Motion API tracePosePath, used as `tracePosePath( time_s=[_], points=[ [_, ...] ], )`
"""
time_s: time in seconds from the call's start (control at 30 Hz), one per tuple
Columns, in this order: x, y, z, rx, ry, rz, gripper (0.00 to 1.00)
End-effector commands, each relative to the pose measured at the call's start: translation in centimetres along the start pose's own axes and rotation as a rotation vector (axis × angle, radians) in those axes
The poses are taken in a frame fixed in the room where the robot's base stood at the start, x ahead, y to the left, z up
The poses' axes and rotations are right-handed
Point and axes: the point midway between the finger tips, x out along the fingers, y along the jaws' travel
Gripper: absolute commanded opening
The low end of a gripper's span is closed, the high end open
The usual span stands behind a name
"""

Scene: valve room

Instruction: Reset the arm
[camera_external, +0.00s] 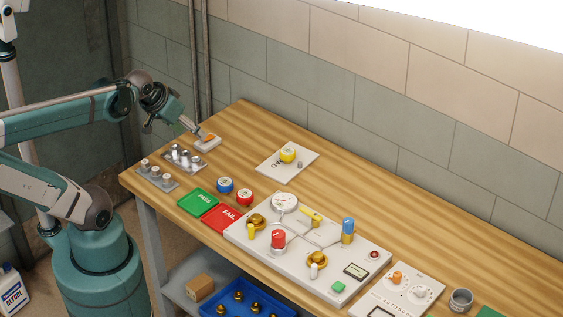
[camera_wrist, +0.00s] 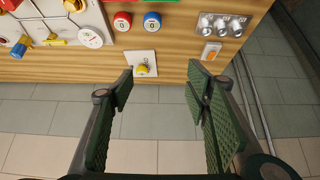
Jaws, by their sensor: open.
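My gripper (camera_external: 190,125) is at the back left of the workbench (camera_external: 335,222) in the external view, with its fingertips close to a small white plate with an orange rocker (camera_external: 209,139). In the wrist view my gripper (camera_wrist: 160,78) has its two green padded fingers wide apart with nothing between them. The orange rocker (camera_wrist: 210,51) shows there just beyond the right finger. I cannot tell whether a finger touches its plate. My arm reaches in from the left, bent downward at the wrist.
A white plate with a yellow knob (camera_external: 287,155) lies right of my gripper. Metal canisters in racks (camera_external: 184,157), red and blue buttons (camera_external: 245,197), PASS and FAIL mats (camera_external: 197,201) and a valve panel (camera_external: 300,238) occupy the bench. A block wall (camera_external: 330,85) and vertical pipes (camera_external: 196,60) stand behind.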

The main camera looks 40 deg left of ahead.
Motion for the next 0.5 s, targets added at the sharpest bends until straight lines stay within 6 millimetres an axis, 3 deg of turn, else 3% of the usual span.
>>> tracePosePath(
  time_s=[0.03, 0.2, 0.5],
  points=[
    [1.0, 0.0, 0.7, 0.000, 0.000, 0.000, 0.48],
    [2.0, 0.0, 1.4, 0.000, 0.000, 0.000, 0.48],
    [2.1, 0.0, 1.5, 0.000, 0.000, 0.000, 0.48]
  ],
)
